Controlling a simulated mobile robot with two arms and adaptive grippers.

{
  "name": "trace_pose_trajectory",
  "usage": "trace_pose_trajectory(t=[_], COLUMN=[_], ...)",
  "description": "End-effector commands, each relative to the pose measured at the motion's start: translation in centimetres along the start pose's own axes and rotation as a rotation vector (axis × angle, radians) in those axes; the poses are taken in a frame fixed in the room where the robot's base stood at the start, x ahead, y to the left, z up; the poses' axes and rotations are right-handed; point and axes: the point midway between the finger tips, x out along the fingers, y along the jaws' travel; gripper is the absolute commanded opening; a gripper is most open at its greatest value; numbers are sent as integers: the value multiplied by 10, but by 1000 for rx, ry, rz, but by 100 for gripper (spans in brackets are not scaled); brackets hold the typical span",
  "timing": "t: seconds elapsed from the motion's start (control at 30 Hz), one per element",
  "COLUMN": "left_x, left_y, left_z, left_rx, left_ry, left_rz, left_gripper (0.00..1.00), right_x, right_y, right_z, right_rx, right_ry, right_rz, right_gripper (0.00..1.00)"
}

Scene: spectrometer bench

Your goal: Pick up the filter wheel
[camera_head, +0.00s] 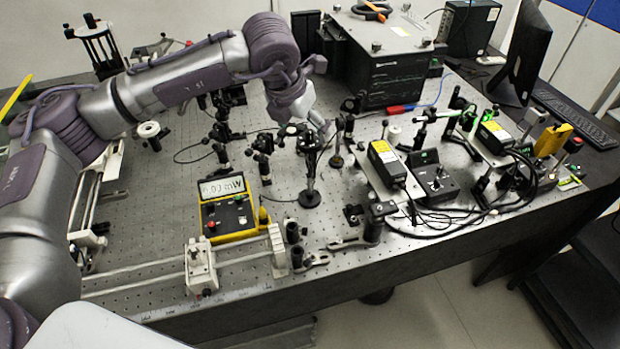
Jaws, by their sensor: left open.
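My left arm comes in from the left, and its gripper (318,116) points down over the middle of the optical bench. It is open, and its fingers are small and partly hard to make out. Just below the fingertips stands a dark post-mounted optic (309,150) with a round black base, which looks like the filter wheel. Its top is crowded by the gripper, and I cannot tell whether they touch. My right gripper is not in view.
A yellow power meter (228,207) and a rail with a white carriage (200,264) are at the front left. Other post-mounted optics (263,155) stand close by on the perforated bench (340,275). A black instrument box (385,65) stands behind. Yellow-labelled laser units (386,158) and cables are at right.

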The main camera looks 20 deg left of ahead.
Motion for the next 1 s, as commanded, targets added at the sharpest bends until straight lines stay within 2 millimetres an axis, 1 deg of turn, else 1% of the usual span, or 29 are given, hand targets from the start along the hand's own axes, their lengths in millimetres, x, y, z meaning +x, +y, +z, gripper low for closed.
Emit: trace_pose_trajectory(t=[0.07,0.23,0.3,0.4,0.63,0.67,1.0], left_x=[5,29,40,49,52,52,52], left_y=[-1,-4,-4,-3,-3,-3,-3], left_z=[1,2,2,2,1,1,1], left_rx=[0,0,-1,-1,0,-1,-1], left_ry=[3,6,4,3,0,0,1], left_rz=[0,0,0,0,-1,-1,-1], left_gripper=[87,87,87,87,87,85,29], right_x=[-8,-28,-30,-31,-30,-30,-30], right_y=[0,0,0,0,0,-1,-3], right_z=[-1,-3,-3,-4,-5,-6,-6], right_rx=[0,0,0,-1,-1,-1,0], right_ry=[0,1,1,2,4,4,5], right_rz=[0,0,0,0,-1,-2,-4], right_gripper=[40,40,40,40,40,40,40])
